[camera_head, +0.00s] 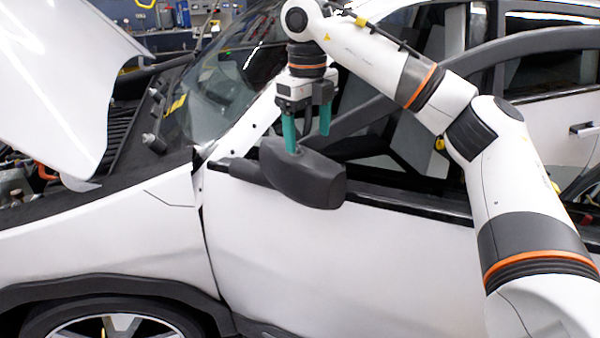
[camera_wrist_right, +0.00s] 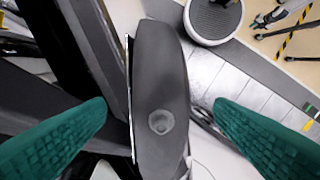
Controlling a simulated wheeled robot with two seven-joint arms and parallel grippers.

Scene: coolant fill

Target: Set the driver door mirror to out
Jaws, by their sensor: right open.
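The driver door mirror (camera_head: 302,176) is a dark grey housing on the front corner of the white car door (camera_head: 320,260). In the right wrist view the mirror (camera_wrist_right: 160,90) runs between the two open fingers (camera_wrist_right: 162,118), with a gap on each side. One finger tip overlaps the mirror's top in the head view; I cannot tell whether it touches. My left gripper is not in view.
The white hood (camera_head: 60,80) is raised at the left. The windscreen (camera_head: 225,90) and its pillar are close behind the gripper. The door window frame (camera_head: 420,95) curves behind my right arm. A round grey-topped object (camera_wrist_right: 213,18) stands on the floor.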

